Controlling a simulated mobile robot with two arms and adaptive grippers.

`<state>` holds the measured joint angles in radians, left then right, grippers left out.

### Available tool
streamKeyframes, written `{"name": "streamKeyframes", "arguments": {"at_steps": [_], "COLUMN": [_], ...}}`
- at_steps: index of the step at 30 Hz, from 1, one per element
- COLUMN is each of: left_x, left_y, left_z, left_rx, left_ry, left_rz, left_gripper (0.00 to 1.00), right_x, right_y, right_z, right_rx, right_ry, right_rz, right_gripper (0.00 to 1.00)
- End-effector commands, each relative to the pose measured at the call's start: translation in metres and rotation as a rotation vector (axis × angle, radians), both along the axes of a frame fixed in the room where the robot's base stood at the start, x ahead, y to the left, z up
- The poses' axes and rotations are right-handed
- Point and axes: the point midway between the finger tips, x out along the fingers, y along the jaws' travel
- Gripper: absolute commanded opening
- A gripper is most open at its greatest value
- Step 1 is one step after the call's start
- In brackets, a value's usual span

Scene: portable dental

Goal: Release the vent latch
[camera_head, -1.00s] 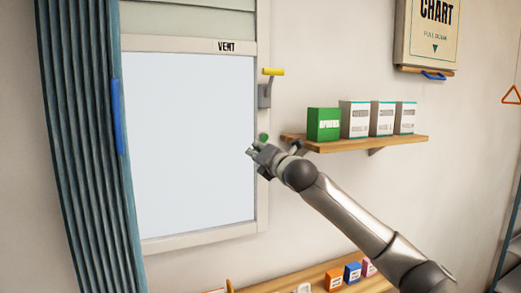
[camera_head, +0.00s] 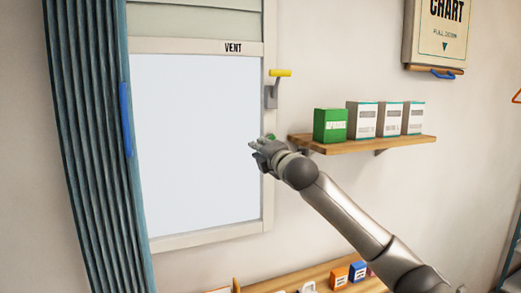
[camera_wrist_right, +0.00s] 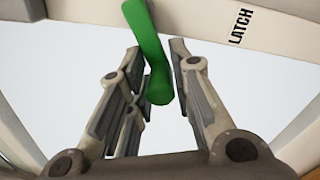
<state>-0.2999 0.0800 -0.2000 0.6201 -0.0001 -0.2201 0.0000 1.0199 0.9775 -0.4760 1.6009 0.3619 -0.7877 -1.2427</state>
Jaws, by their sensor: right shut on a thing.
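The green vent latch handle (camera_head: 271,137) is at the right side of the window frame, mostly hidden behind my right gripper in the head view. In the right wrist view the green handle (camera_wrist_right: 150,50) hangs down from the white frame bar between my fingers, beside the printed word LATCH (camera_wrist_right: 240,27). My right gripper (camera_head: 257,146) is shut on the handle; its fingers (camera_wrist_right: 160,85) stand on either side of it in the wrist view. My left gripper is in neither view.
A yellow-handled lever (camera_head: 281,73) is above the latch, and the VENT label (camera_head: 233,48) tops the window. Right of it is a wooden shelf (camera_head: 370,144) with a green box (camera_head: 330,126) and white boxes. A curtain (camera_head: 85,150) hangs at left.

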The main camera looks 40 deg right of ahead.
Motion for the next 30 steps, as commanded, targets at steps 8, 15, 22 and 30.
{"name": "streamKeyframes", "arguments": {"at_steps": [8,15,22,30], "left_x": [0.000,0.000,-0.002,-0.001], "left_y": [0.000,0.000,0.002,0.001], "left_z": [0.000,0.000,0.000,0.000], "left_rx": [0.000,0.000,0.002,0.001], "left_ry": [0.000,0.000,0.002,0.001], "left_rz": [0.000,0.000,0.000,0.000], "left_gripper": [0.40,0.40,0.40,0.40], "right_x": [0.001,0.000,-0.001,-0.024], "right_y": [0.000,0.000,0.000,0.005], "right_z": [-0.004,-0.002,0.000,-0.001], "right_rx": [0.006,0.003,0.000,-0.003], "right_ry": [0.007,0.003,0.000,0.001], "right_rz": [0.000,0.001,0.001,0.000], "right_gripper": [0.24,0.40,0.40,0.40]}}
